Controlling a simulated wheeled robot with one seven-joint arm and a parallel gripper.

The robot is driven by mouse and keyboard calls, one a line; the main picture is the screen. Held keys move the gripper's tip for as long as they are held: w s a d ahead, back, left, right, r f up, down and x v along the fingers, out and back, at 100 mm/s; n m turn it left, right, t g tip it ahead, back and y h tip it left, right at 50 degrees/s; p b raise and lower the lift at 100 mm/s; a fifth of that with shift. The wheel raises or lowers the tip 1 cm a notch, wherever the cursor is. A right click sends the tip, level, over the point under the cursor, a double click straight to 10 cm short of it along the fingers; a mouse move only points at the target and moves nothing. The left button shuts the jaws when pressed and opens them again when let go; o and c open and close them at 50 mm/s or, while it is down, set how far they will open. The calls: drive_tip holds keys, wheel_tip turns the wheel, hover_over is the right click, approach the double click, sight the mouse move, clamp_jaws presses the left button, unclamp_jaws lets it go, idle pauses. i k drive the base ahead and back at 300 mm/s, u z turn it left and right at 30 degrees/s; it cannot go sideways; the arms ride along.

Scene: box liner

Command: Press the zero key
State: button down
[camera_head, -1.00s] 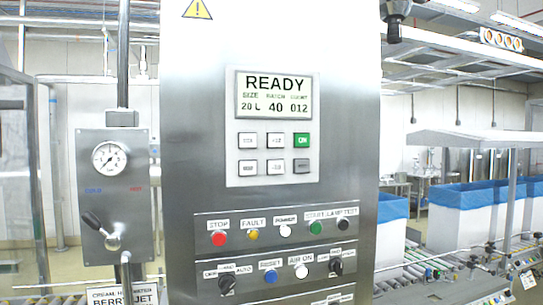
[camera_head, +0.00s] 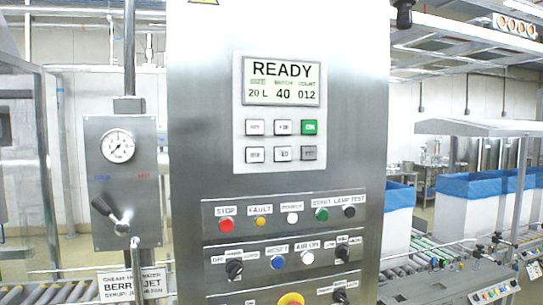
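A steel control column (camera_head: 350,140) stands in the middle of the view. On it is a grey panel with a display (camera_head: 282,80) that reads READY, 20 L, 40 and 012. Under the display is a keypad (camera_head: 282,141) of small keys in two rows. The top right key (camera_head: 309,127) is green, the bottom right key (camera_head: 309,153) is darker grey, and the others are whitish. The key labels are too blurred to tell which is the zero key. My gripper is not in view.
Below the keypad are a red STOP button (camera_head: 226,225), other coloured buttons and black selector knobs (camera_head: 234,269). A red and yellow button (camera_head: 290,300) is at the bottom edge. A gauge box (camera_head: 122,185) with a lever is on the left. Blue-lined bins (camera_head: 468,205) stand on conveyors at right.

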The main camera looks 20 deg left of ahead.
sight(253, 155)
drive_tip(key=z, duration=1.5)
drive_tip(key=k, duration=1.05)
drive_tip(key=u, duration=1)
drive_tip(key=i, duration=0.5)
